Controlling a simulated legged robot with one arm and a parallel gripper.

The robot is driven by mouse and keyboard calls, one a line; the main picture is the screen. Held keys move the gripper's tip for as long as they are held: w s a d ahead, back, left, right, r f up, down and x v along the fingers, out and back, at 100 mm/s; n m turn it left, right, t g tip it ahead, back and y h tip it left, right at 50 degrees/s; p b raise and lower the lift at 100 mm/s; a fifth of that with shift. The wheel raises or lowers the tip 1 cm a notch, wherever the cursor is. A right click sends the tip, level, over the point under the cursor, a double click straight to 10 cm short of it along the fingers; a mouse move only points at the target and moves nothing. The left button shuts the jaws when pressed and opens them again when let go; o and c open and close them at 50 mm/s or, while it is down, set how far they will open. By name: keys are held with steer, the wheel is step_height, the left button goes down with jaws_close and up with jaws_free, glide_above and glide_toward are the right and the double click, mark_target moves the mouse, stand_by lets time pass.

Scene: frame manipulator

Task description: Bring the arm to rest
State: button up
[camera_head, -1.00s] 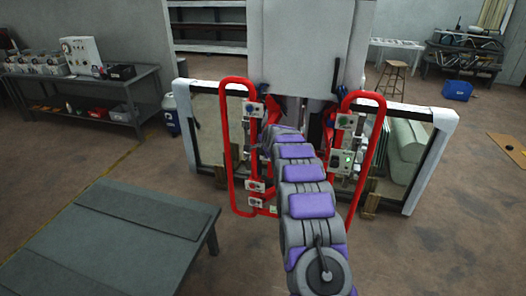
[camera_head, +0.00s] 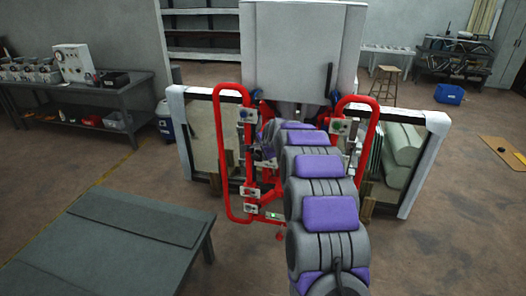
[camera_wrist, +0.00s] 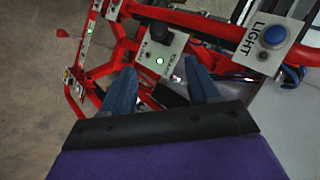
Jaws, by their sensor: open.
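My arm, grey with purple pads, reaches forward from the bottom of the head view to the red-framed manipulator (camera_head: 228,150). My gripper (camera_wrist: 160,85) shows in the wrist view with its two blue-grey fingers apart and nothing between them. Beyond the fingers are the red tubes and a control panel (camera_wrist: 165,52) with a lit green light. A panel marked LIGHT with a blue button (camera_wrist: 273,36) is at the upper right. In the head view the gripper's fingertips are hidden behind my arm or too small to make out.
The manipulator holds a white-framed glass pane (camera_head: 428,165). A grey table (camera_head: 110,235) stands at the front left and a workbench (camera_head: 90,90) at the back left. A stool (camera_head: 385,82) and a blue crate (camera_head: 449,94) are at the back right. Open floor lies at the right.

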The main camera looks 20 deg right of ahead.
stand_by(0.4)
steer(key=s+a+f+n+g+y+b, duration=0.1)
steer(key=s+a+n+g+b, duration=0.4)
steer(key=s, duration=0.8)
steer(key=s+a+f+n+y+b, duration=0.1)
steer(key=s+a+n, duration=0.2)
steer(key=s+a, duration=0.7)
steer(key=s+f+n+g+b, duration=0.2)
steer(key=s+f, duration=0.1)
steer(key=s, duration=1)
steer(key=s+f+n+g+h+b, duration=0.1)
steer(key=s+f+n+g+b, duration=0.1)
steer(key=s, duration=1.1)
steer(key=s+f+n+g+b, duration=0.2)
steer(key=s+f+n, duration=0.1)
steer(key=s, duration=1)
steer(key=shift+s+a+f+n+b, duration=0.15)
steer(key=shift+a+f+n+b, duration=0.15)
steer(key=shift+n+b, duration=0.1)
steer(key=shift+d, duration=0.2)
